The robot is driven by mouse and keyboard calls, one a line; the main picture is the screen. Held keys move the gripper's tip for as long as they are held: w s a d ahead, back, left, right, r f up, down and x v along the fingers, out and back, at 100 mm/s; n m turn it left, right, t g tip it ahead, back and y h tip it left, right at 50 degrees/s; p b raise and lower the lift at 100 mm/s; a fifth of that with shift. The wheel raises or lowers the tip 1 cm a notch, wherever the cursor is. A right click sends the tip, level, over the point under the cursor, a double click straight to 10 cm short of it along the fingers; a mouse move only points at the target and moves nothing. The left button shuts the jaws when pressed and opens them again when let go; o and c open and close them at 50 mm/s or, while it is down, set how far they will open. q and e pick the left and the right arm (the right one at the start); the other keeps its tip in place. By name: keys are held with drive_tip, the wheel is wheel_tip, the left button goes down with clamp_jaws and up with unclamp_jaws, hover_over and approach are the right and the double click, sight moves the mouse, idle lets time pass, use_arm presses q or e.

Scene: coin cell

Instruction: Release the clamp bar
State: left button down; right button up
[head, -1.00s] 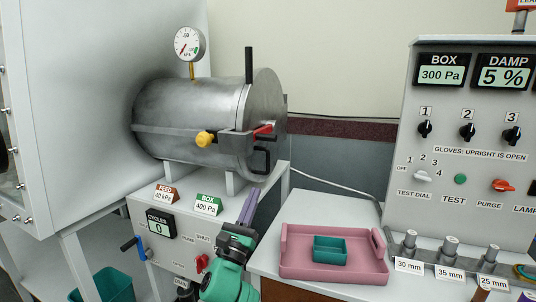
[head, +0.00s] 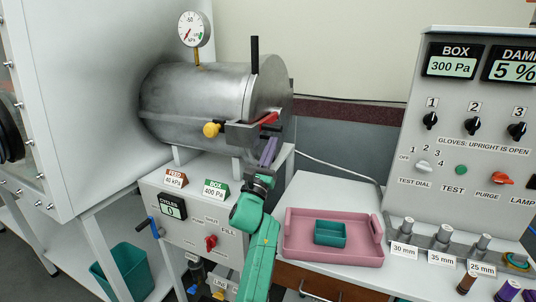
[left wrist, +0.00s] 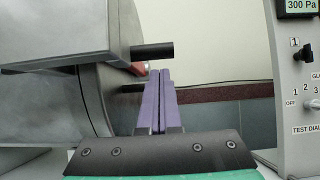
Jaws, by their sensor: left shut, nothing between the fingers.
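The metal cylinder (head: 195,105) lies on its side, with its round door (head: 268,92) at the right end. A grey bar (head: 238,132) crosses beside the door; I take it for the clamp bar. A red handle (head: 268,118) and a yellow knob (head: 211,130) show near it. My left gripper (head: 269,150) has purple fingers, shut and empty, just below the red handle and in front of the door's black handle, which is mostly hidden. In the left wrist view the fingertips (left wrist: 160,74) are beside a black rod (left wrist: 132,88); contact is unclear. My right gripper is out of view.
A gauge (head: 194,30) stands above the cylinder. A pink tray (head: 300,250) holding a teal box (head: 330,233) is on the right counter. A white cable (head: 340,172) runs between the benches.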

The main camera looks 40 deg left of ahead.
sight(274, 130)
use_arm(q)
drive_tip(key=shift+r, duration=0.5)
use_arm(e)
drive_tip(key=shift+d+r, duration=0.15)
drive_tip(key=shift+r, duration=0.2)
use_arm(q)
drive_tip(key=shift+w, duration=0.1)
drive_tip(key=shift+s+r, duration=0.25)
drive_tip(key=shift+r, duration=0.95)
